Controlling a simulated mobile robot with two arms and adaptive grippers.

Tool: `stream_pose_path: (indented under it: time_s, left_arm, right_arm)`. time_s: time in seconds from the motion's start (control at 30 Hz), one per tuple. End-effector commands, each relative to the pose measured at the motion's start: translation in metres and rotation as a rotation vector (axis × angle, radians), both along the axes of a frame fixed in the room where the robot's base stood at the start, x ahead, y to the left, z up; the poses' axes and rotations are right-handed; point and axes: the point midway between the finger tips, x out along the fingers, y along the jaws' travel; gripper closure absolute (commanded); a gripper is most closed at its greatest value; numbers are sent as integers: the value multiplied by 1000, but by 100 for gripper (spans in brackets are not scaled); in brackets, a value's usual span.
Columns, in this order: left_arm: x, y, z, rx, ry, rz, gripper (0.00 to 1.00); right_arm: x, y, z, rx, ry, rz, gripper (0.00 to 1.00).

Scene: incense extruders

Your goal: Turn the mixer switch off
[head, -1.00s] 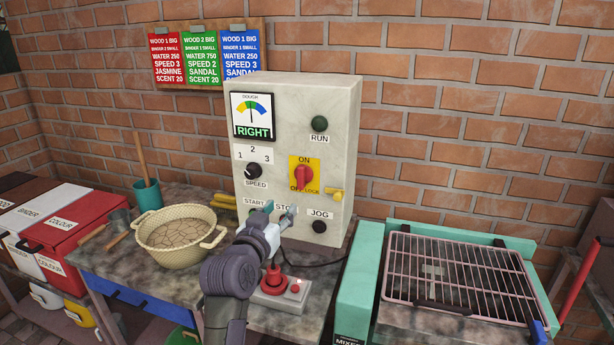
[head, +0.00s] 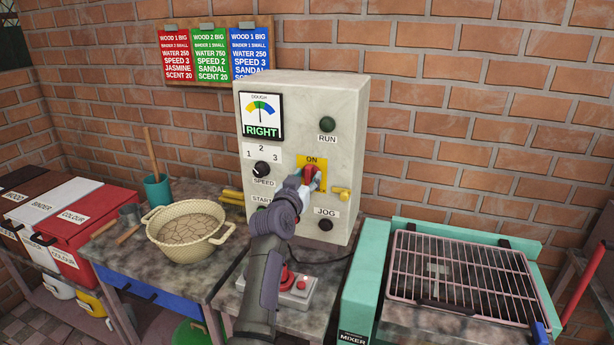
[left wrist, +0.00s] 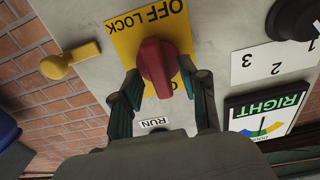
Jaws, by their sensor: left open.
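The mixer's red rotary switch (head: 311,171) sits on a yellow plate (head: 305,159) on the front of the pale control box; "ON" shows above it. In the left wrist view, which is upside down, the red knob (left wrist: 157,66) stands in line with the ON and OFF LOCK ends of its plate (left wrist: 122,42). My left gripper (head: 313,179) is at the switch. Its open fingers (left wrist: 160,72) lie one on each side of the knob; contact cannot be told. My right gripper is not in view.
The control box (head: 350,120) also carries a yellow lever (head: 341,193), a speed dial (head: 261,169), a run lamp (head: 327,124) and a JOG button (head: 325,225). A bowl (head: 180,245) stands left on the bench. A teal-framed rack (head: 455,270) stands right.

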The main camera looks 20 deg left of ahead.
Motion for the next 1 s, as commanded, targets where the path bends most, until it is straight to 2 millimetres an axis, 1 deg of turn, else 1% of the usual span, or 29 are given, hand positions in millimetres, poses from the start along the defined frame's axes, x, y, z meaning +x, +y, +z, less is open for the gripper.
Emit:
stream_pose_path:
  time_s: [0.1, 0.37, 0.47, 0.63, 1.0]
  left_arm:
    - [4, 0, 0, 1, 1, 0, 56]
    - [5, 0, 0, 1, 1, 0, 56]
    - [5, 0, 0, 1, 1, 0, 71]
    - [5, 0, 0, 1, 1, 0, 100]
    - [5, 0, 0, -29, 2, 0, 100]
  right_arm:
    - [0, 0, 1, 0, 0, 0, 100]
    - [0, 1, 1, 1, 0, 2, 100]
    - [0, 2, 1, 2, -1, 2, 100]
    - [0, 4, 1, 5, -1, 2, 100]
    - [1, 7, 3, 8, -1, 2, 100]
